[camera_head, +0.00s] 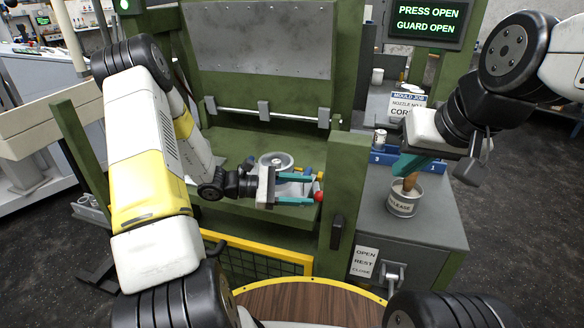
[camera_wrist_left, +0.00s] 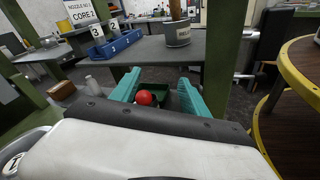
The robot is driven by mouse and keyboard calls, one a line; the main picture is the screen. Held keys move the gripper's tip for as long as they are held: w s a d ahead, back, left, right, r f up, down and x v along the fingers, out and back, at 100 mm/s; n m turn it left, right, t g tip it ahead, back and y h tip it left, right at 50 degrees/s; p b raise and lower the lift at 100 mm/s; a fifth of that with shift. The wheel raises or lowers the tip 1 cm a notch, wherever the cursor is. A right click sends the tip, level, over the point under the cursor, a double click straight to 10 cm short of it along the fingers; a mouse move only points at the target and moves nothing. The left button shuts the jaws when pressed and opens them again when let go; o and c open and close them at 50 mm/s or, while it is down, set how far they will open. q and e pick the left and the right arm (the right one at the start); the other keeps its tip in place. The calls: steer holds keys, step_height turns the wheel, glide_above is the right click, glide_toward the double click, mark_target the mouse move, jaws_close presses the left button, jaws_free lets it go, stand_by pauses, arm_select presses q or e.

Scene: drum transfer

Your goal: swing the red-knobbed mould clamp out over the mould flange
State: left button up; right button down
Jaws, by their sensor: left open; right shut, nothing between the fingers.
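The red knob (camera_head: 319,197) of the mould clamp shows at the right end of the press bed, by the green post. The round metal mould (camera_head: 275,159) with its flange sits on the bed, partly hidden behind my left wrist. My left gripper (camera_head: 306,190) is open, with its teal fingers pointing right towards the knob. In the left wrist view the red knob (camera_wrist_left: 145,98) appears between the open fingers (camera_wrist_left: 160,88); I cannot tell whether they touch it. The clamp's arm is mostly hidden. My right gripper (camera_head: 414,165) is shut and empty above the release tin.
The release tin (camera_head: 403,200) with a brush stands on the grey side cabinet (camera_head: 436,225). A blue numbered rack (camera_head: 396,160) is behind it. The green post (camera_head: 345,185) rises close beside my left fingers. A yellow guard rail (camera_head: 255,246) runs before the press. The screen reads guard open.

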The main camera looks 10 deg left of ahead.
arm_select(q)
steer(key=s+a+r+m+g+y, duration=0.2)
steer(key=s+r+m+g+y, duration=0.1)
steer(key=s+r+m+y, duration=0.6)
steer(key=shift+s+a+r+m, duration=0.35)
steer(key=shift+s+r+m, duration=0.85)
steer(key=shift+s+r, duration=1.05)
